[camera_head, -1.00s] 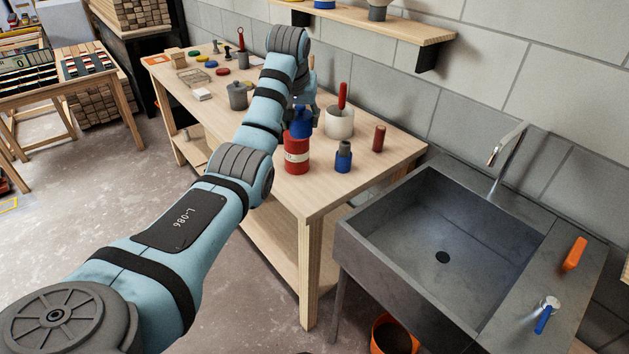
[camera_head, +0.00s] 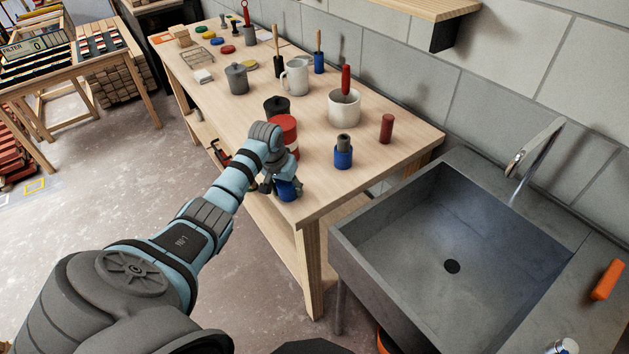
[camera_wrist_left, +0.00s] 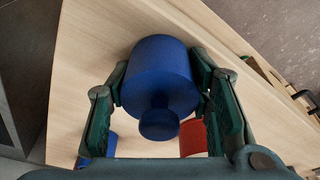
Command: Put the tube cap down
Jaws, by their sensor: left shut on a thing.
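The tube cap (camera_head: 288,191) is blue with a round knob; the knob shows in the left wrist view (camera_wrist_left: 160,75). My left gripper (camera_head: 277,184) is shut on it, one finger on each side, also in the left wrist view (camera_wrist_left: 162,88). The cap is low over the near end of the workbench, close to its front edge; I cannot tell whether it touches the top. The red tube (camera_head: 285,124) stands just behind, partly hidden by my left wrist. My right gripper is not in view.
On the wooden workbench (camera_head: 315,192), a blue jar with a grey top (camera_head: 343,153), a red cylinder (camera_head: 386,128) and a white pot (camera_head: 344,108) stand nearby. The grey sink (camera_head: 430,235) adjoins at right.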

